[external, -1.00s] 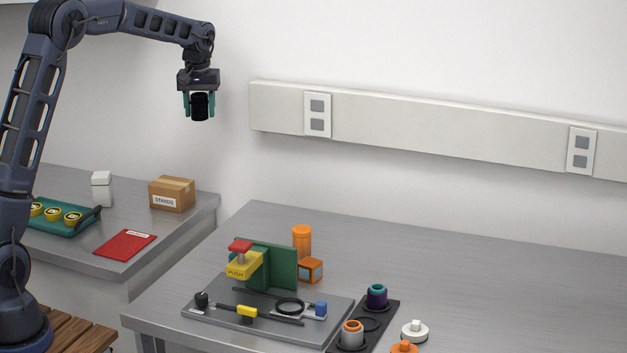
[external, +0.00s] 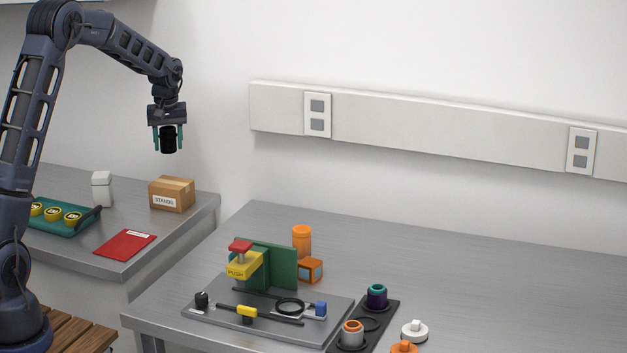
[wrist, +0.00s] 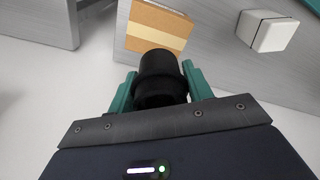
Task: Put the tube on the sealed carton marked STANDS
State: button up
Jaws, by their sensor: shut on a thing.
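The black tube (external: 168,142) is held upright between the teal fingers of my gripper (external: 168,138), in the air above the left bench. In the wrist view the tube (wrist: 160,75) sits between the fingers of my gripper (wrist: 160,88). The sealed carton marked STANDS (external: 172,194) stands on the left bench near its right end, below the tube and apart from it. The carton (wrist: 157,28) also shows in the wrist view beyond the tube, which hides part of its near edge.
On the left bench (external: 190,232) are a white box (external: 102,188), a red folder (external: 125,244) and a teal tray (external: 68,230) with yellow-and-black round parts. A gap separates it from the right bench, which holds a grey fixture plate (external: 215,327). The carton's top is clear.

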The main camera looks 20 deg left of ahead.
aim_at(171, 181)
notch_tip(171, 181, down, 9)
jog(key=shift+r, duration=0.1)
dwell(0.4)
jog(key=shift+f, duration=0.25)
jog(key=o, duration=1)
jog(key=shift+r, duration=0.1)
